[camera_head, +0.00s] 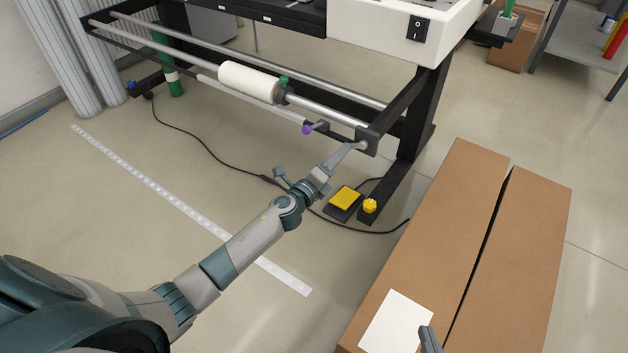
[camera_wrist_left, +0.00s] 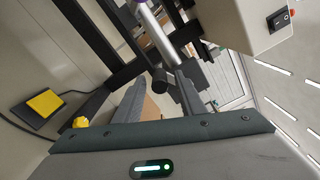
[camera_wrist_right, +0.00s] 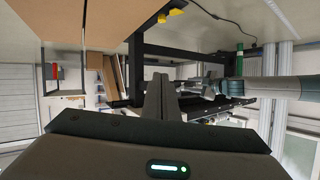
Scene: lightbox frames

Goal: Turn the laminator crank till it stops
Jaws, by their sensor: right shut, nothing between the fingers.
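The laminator (camera_head: 400,32) stands at the top of the head view, its lower frame carrying bright rods and a white roll (camera_head: 248,82). In the left wrist view, my left gripper's fingers (camera_wrist_left: 157,97) are apart. A dark round piece (camera_wrist_left: 157,77), perhaps the crank handle, shows in the gap near their tips; contact cannot be told. My right gripper (camera_head: 430,336) is shut and empty over the box; its fingers also show in the right wrist view (camera_wrist_right: 162,92).
A long cardboard box (camera_head: 470,225) with a white sheet (camera_head: 397,322) lies at right. A purple knob (camera_head: 307,129) sits near the rods. Floor at left is open.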

